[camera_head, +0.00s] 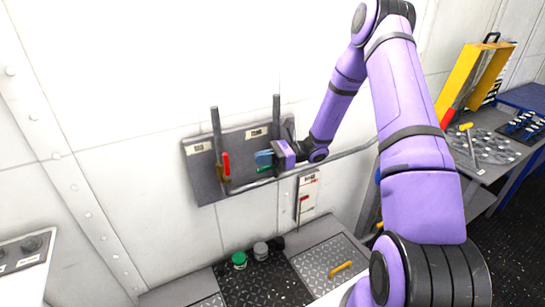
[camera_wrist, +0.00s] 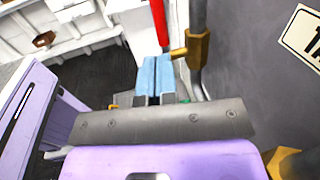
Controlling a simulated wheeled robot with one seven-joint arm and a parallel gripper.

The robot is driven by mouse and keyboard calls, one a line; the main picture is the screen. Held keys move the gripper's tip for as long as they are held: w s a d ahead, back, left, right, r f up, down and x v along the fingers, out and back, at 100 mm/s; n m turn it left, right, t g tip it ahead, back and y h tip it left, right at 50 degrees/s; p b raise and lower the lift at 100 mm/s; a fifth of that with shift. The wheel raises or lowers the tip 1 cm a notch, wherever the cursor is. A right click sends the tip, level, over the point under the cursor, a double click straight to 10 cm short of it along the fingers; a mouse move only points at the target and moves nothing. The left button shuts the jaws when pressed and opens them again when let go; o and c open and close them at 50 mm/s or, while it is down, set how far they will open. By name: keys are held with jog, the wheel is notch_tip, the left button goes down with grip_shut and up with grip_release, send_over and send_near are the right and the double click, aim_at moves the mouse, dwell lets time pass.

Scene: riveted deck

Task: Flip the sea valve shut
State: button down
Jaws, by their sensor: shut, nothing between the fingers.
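A grey wall panel (camera_head: 205,187) carries two upright pipes with lever valves; I cannot read which label names the sea valve. The left valve has a red lever (camera_head: 226,165) standing upright beside its pipe and a brass body (camera_head: 222,178). A green lever (camera_head: 264,169) shows just below my fingers, near the right pipe; its valve body is hidden by my gripper. My gripper (camera_head: 264,157) is shut and empty in front of the panel, between the pipes. In the wrist view, the blue fingertips (camera_wrist: 154,72) are together, with the red lever (camera_wrist: 160,22) and brass body (camera_wrist: 193,48) beyond them.
A horizontal pipe (camera_head: 345,153) runs along the wall right of the panel. A small board (camera_head: 307,195) hangs below. Green (camera_head: 239,260) and grey (camera_head: 261,251) round items stand on the deck beneath. A workbench (camera_head: 490,147) with a yellow case (camera_head: 467,75) is at right.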

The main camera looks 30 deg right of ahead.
aim_at(227, 167)
jog(key=w+a, duration=0.1)
jog(key=a, duration=0.6)
jog(key=shift+w+a, duration=0.25)
jog(key=shift+a, duration=0.05)
jog(key=shift+a, duration=0.1)
